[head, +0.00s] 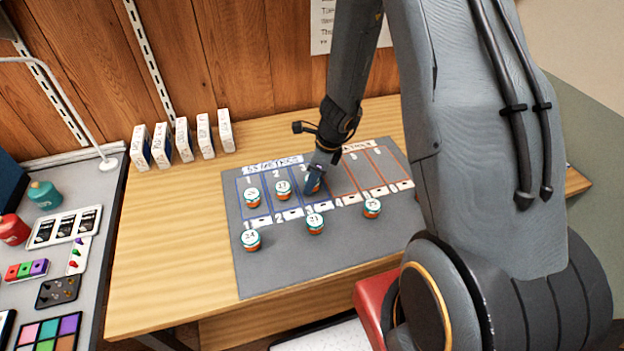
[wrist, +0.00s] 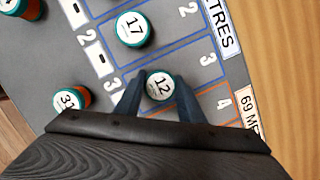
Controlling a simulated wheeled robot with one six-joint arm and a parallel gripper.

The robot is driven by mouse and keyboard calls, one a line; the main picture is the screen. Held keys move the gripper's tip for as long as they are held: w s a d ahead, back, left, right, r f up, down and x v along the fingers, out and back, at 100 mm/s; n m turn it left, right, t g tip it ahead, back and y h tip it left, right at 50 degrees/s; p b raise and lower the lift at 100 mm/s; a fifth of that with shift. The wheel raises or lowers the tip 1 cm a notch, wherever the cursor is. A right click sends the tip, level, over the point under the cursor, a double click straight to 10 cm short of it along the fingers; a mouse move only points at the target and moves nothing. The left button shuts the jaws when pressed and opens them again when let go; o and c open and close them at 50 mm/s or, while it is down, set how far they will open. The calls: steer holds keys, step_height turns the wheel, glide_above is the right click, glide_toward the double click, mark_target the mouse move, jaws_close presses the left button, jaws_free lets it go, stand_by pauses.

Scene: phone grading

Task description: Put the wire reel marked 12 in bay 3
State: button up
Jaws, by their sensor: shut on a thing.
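The wire reel marked 12 (wrist: 160,87) has a white top and sits between the two fingers of my gripper (wrist: 160,92), which is shut on it. In the wrist view the reel is within the blue-outlined bay 3 (wrist: 206,72), beside bay 2. In the head view my gripper (head: 316,178) is low over bay 3 and partly hides the reel (head: 314,187). The reel looks upright; I cannot tell whether its base touches the grey mat (head: 285,275).
Reel 17 (wrist: 132,28) stands in bay 2, and another reel (head: 252,196) stands in bay 1. Reels (head: 251,240), (head: 315,223) and (head: 372,208) stand in front of the bays. Orange-outlined bays (head: 370,172) lie to the right. Several white boxes (head: 183,140) stand at the back left.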

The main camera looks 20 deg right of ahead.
steer(key=o, duration=1)
steer(key=shift+f, duration=0.1)
steer(key=v, duration=1.2)
steer(key=s+a+r+n, duration=0.1)
steer(key=s+r+n, duration=0.2)
steer(key=n, duration=0.5)
steer(key=s+r+n+h, duration=0.1)
steer(key=s+r+n, duration=0.2)
steer(key=s+n, duration=0.3)
steer(key=s+a+r+n+h, duration=0.1)
steer(key=s+r+n, duration=0.3)
steer(key=n, duration=0.6)
steer(key=shift+s+a+n+p, duration=0.2)
steer(key=shift+a+n+p, duration=0.1)
steer(key=shift+f, duration=0.1)
